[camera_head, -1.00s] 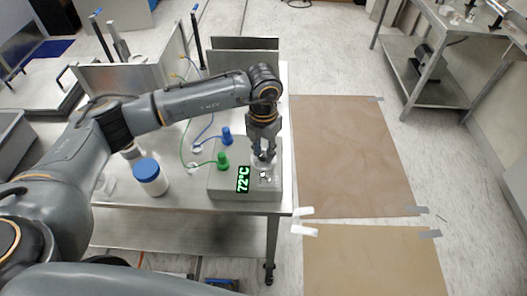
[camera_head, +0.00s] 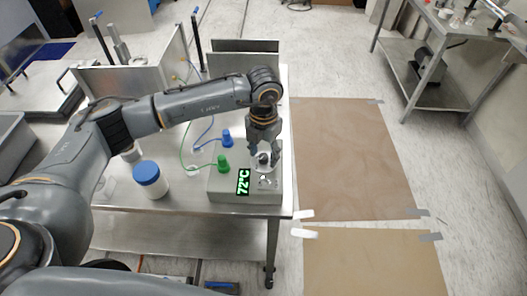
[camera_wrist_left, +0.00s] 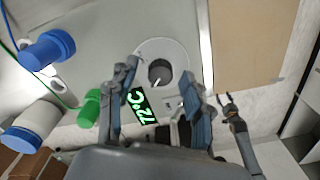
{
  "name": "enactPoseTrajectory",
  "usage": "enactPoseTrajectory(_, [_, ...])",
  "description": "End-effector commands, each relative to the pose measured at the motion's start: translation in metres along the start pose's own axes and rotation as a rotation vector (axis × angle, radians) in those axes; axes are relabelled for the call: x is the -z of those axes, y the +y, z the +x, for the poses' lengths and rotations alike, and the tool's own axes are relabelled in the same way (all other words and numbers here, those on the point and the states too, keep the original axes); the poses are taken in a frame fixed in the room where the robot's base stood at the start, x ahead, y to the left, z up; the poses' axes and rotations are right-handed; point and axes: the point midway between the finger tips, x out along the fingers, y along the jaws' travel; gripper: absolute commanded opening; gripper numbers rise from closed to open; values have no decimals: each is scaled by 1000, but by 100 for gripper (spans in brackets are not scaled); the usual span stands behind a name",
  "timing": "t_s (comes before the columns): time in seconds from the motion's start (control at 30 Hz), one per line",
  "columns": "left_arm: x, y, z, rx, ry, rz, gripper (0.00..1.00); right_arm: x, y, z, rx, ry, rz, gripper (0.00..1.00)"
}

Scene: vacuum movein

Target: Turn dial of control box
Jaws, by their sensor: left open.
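The grey control box (camera_head: 225,190) sits at the front right of the steel table, with a green 72°C display (camera_head: 243,182). Its dial is a dark round knob (camera_wrist_left: 160,71) with a white pointer on a pale disc (camera_wrist_left: 163,49) in the left wrist view. My left gripper (camera_head: 265,158) points down over the dial. Its fingers stand apart on both sides of the knob in the wrist view (camera_wrist_left: 160,92); I cannot tell whether they touch it. A dark two-pronged claw, apparently my right gripper (camera_wrist_left: 227,103), shows small at the lower right there.
A white jar with blue lid (camera_head: 150,180) stands farther left. Steel panels (camera_head: 245,58) rise behind. Brown floor sheets (camera_head: 350,160) lie right of the table.

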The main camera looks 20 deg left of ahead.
Motion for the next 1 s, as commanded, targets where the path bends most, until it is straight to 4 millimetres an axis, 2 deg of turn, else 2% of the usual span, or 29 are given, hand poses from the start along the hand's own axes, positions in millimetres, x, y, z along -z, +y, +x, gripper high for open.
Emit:
enactPoseTrajectory(0.17, [-1, 0, -18, 0, -4, 0, 50, 0, -1, 0, 1, 1, 0, 50])
enactPoseTrajectory(0.4, [-2, 0, -69, -1, -6, 0, 50, 1, -2, 0, 3, 1, 1, 50])
enactPoseTrajectory(0.6, [-1, 0, -104, 0, -4, 0, 50, 1, -3, 0, 3, 1, 1, 50])
enactPoseTrajectory(0.8, [0, 0, -119, 0, -2, 0, 50, 1, -3, 0, 3, 1, 1, 50])
enactPoseTrajectory(1.0, [0, 0, -120, 0, -1, 0, 50, 1, -3, 0, 3, 1, 1, 50])
